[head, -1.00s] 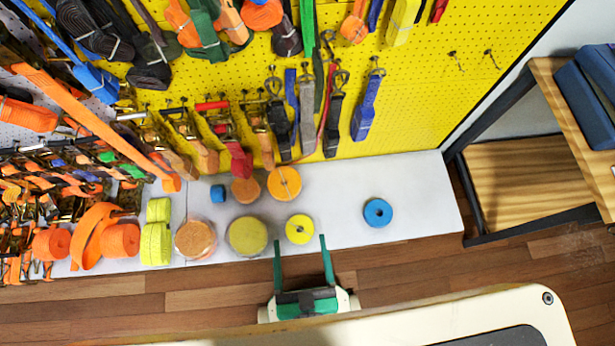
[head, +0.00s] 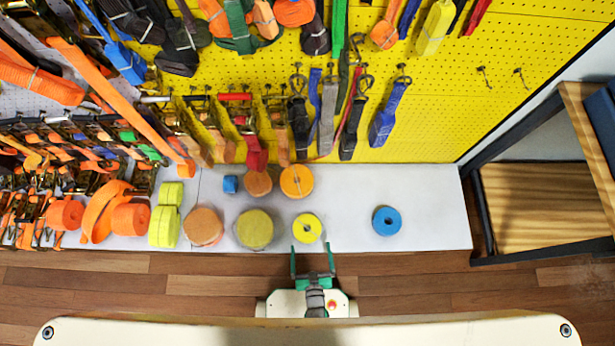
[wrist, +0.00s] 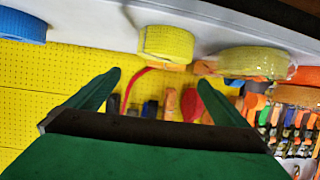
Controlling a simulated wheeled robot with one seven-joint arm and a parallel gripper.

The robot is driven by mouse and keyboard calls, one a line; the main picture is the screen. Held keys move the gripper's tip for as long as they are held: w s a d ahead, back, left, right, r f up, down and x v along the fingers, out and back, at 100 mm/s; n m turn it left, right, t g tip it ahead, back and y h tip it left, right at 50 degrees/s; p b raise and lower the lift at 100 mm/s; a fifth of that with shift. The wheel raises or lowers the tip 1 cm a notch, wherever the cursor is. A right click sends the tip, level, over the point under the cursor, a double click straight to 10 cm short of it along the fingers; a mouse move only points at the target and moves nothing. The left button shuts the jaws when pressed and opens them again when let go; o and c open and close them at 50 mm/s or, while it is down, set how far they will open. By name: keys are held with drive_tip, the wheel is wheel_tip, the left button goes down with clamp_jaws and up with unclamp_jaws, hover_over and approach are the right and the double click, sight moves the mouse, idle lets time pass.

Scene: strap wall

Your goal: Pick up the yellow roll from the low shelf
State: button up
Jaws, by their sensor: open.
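The yellow roll (head: 307,228) stands on the low white shelf (head: 430,215), near its front edge, with a dark hole in its middle. In the wrist view the yellow roll (wrist: 166,44) appears beyond the fingertips, a little above the gap between them. My gripper (head: 312,249) has green fingers and is open and empty. In the head view its fingertips are at the shelf's front edge, just short of the roll. The wrist view also shows the spread fingers (wrist: 158,80). I cannot tell whether a fingertip touches the roll.
A larger wrapped olive-yellow roll (head: 254,229) stands just left, and a blue roll (head: 387,221) stands to the right with clear shelf between. Orange rolls (head: 297,181) stand behind. Straps hang on the yellow pegboard (head: 440,120). A wooden shelf unit (head: 540,205) stands at the right.

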sight(308, 233)
drive_tip(key=shift+w+a+f, duration=0.1)
drive_tip(key=shift+w+f, duration=0.15)
drive_tip(key=shift+f, duration=0.4)
drive_tip(key=shift+w+a+f, duration=0.1)
drive_tip(key=shift+w+f, duration=0.15)
drive_tip(key=shift+f, duration=0.35)
drive_tip(key=shift+x, duration=5.15)
drive_tip(key=shift+s+a+f, duration=0.1)
drive_tip(key=shift+a+f, duration=0.05)
drive_tip(key=shift+f, duration=0.05)
drive_tip(key=c, duration=1)
drive_tip(key=shift+r, duration=0.2)
